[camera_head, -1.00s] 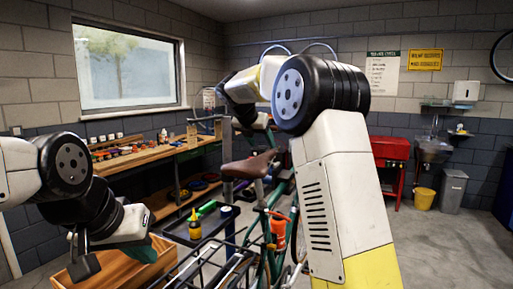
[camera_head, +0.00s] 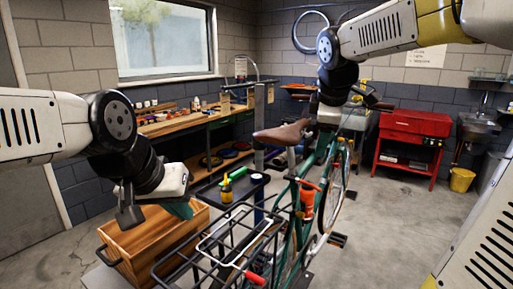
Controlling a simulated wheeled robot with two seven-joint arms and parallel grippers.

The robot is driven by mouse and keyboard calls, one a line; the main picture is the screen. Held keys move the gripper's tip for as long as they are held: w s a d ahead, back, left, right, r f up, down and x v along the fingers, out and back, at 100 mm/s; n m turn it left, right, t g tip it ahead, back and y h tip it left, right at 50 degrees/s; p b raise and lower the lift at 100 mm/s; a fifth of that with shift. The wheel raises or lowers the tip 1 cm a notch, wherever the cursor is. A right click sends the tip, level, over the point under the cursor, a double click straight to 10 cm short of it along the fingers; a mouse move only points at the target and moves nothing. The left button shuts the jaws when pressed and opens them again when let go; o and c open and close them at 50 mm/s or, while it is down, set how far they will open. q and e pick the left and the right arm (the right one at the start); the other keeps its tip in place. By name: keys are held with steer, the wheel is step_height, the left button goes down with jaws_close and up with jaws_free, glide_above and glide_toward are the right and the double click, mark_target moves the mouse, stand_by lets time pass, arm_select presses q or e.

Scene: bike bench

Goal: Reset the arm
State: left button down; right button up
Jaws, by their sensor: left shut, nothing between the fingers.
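My left arm comes in from the left, and its gripper (camera_head: 130,214) hangs fingers-down by the near left part of a wooden crate (camera_head: 155,240). The gripper is shut and empty. A teal item (camera_head: 182,210) shows just behind the hand at the crate; I cannot tell what it is. My right arm reaches in from the upper right.
A green bicycle (camera_head: 322,178) with a brown saddle (camera_head: 282,133) and black basket stands in the middle. A yellow bottle (camera_head: 226,190) stands on a dark tray left of it. A workbench (camera_head: 180,124) lines the left wall.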

steer(key=s+a+f+m+y, duration=0.1)
steer(key=s+f+m, duration=0.3)
steer(key=s+m, duration=0.3)
steer(key=s+a+f+m+y, duration=0.1)
steer(key=s+f+m, duration=0.4)
steer(key=s, duration=0.7)
steer(key=shift+a+m+y, duration=0.4)
steer(key=shift+a+m, duration=0.05)
steer(key=shift+m, duration=0.55)
steer(key=shift+r, duration=0.1)
